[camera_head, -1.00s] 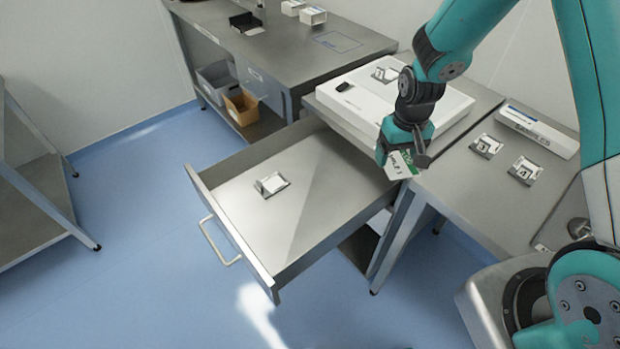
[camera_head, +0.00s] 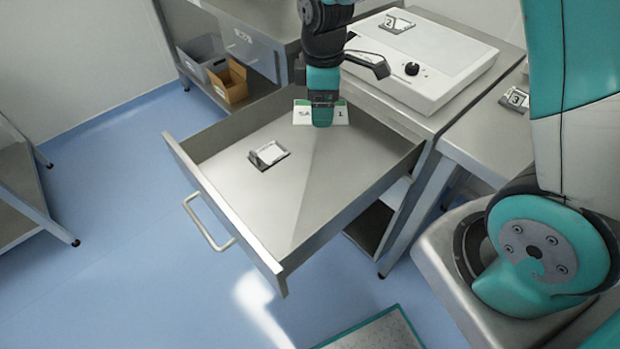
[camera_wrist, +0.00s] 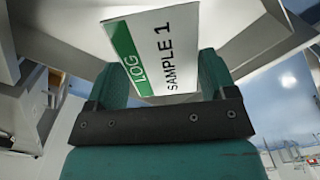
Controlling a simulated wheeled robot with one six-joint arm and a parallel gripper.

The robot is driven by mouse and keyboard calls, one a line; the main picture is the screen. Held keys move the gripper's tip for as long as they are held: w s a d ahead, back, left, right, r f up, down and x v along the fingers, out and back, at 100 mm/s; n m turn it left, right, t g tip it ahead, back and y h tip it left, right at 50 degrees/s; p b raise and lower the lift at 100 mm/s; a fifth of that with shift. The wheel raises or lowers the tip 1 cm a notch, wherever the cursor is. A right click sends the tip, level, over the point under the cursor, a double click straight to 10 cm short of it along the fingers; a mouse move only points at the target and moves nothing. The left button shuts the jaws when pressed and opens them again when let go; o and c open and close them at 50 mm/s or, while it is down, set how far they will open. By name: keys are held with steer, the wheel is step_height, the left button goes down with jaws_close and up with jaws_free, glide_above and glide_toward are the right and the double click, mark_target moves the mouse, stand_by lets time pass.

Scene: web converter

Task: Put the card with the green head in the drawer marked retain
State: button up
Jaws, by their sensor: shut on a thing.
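My gripper (camera_head: 323,112) is shut on a white card with a green head (camera_head: 340,113) and holds it over the back part of the open drawer (camera_head: 230,215). In the wrist view the card (camera_wrist: 165,50) stands between the two fingers; it reads "LOG" on the green band and "SAMPLE 1" on the white. In the head view the gripper covers the card's middle. I cannot tell how far the card is above the drawer floor. No marking on the drawer shows in these frames.
A small metal holder (camera_head: 268,155) lies in the drawer; the floor in front of it is bare. A white device with a black knob (camera_head: 420,60) stands on the bench at right. A holder marked 3 (camera_head: 515,99) is on the bench. Bins (camera_head: 228,82) stand at back left.

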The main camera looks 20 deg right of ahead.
mark_target(310, 194)
steer(key=a+f+n+b, duration=0.1)
steer(key=n, duration=0.1)
steer(key=s+a+f+n+b, duration=0.1)
steer(key=n+b, duration=0.1)
steer(key=s+a+n+b, duration=0.1)
steer(key=n+b, duration=0.1)
steer(key=shift+f+n, duration=0.3)
steer(key=shift+f, duration=0.1)
steer(key=f+b, duration=0.1)
steer(key=f, duration=0.5)
steer(key=f+n+b, duration=0.1)
steer(key=f, duration=0.6)
steer(key=f+n, duration=0.1)
steer(key=f, duration=0.5)
steer(key=shift+s+a+f+b, duration=0.3)
steer(key=shift+b, duration=0.1)
steer(key=shift+f, duration=0.15)
steer(key=o, duration=0.8)
steer(key=shift+o, duration=0.2)
step_height(310, 194, up, 12)
steer(key=s+a+r+m+y, duration=0.2)
steer(key=s+r+m, duration=0.5)
steer(key=s, duration=0.2)
steer(key=s+a+r+m+y, duration=0.2)
steer(key=s+r+m, duration=0.5)
steer(key=s+r, duration=0.1)
steer(key=shift+s+a+m+p, duration=0.3)
steer(key=shift+s+p, duration=0.1)
steer(key=shift+s, duration=0.4)
